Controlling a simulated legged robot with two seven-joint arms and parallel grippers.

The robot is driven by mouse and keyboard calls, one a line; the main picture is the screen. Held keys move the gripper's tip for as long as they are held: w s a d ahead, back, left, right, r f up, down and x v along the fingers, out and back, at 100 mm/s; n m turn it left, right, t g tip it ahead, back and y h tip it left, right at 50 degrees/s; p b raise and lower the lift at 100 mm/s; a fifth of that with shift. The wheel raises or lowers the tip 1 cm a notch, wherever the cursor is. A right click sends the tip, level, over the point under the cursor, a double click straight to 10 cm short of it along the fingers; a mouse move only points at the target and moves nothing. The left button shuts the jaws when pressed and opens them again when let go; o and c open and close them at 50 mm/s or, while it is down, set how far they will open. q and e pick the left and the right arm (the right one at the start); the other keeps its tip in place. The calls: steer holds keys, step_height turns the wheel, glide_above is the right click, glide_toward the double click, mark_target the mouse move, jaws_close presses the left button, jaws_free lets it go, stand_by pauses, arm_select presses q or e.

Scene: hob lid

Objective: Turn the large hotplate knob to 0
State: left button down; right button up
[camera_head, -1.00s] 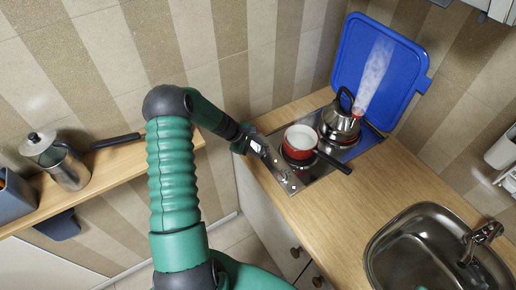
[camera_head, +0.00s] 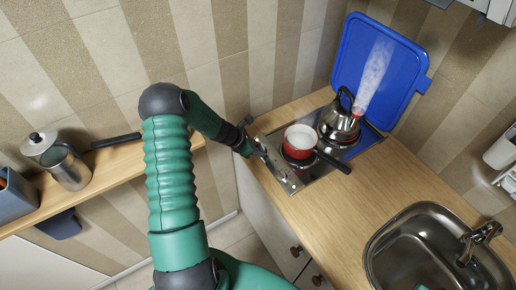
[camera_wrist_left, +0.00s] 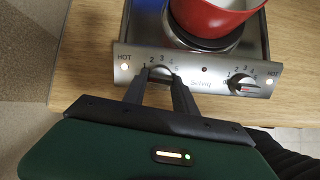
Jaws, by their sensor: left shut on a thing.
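The hob's metal control panel (camera_head: 280,172) runs along the hob's left edge in the head view. In the left wrist view the panel (camera_wrist_left: 206,69) carries two knobs, each with a numbered scale and a lit HOT lamp. My left gripper (camera_head: 262,152) is at the far end of the panel. In the left wrist view its fingers (camera_wrist_left: 160,84) are shut on the left knob (camera_wrist_left: 161,73), which they mostly hide, so its pointer cannot be read. The right knob (camera_wrist_left: 243,86) is free of the gripper. My right gripper is not in view.
A red saucepan (camera_head: 299,142) with a dark handle and a steaming kettle (camera_head: 340,122) stand on the hob. A blue lid (camera_head: 385,65) stands raised behind. The sink (camera_head: 420,250) is at the right; the wooden worktop (camera_head: 335,215) between is clear.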

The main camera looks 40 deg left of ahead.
arm_select(q)
steer(key=shift+a+n, duration=0.1)
steer(key=shift+n, duration=0.5)
steer(key=c, duration=1.2)
jaws_free()
steer(key=shift+c, duration=0.2)
steer(key=shift+o, duration=1.2)
steer(key=v, duration=1.6)
steer(key=shift+s+r, duration=0.15)
steer(key=shift+s, duration=0.15)
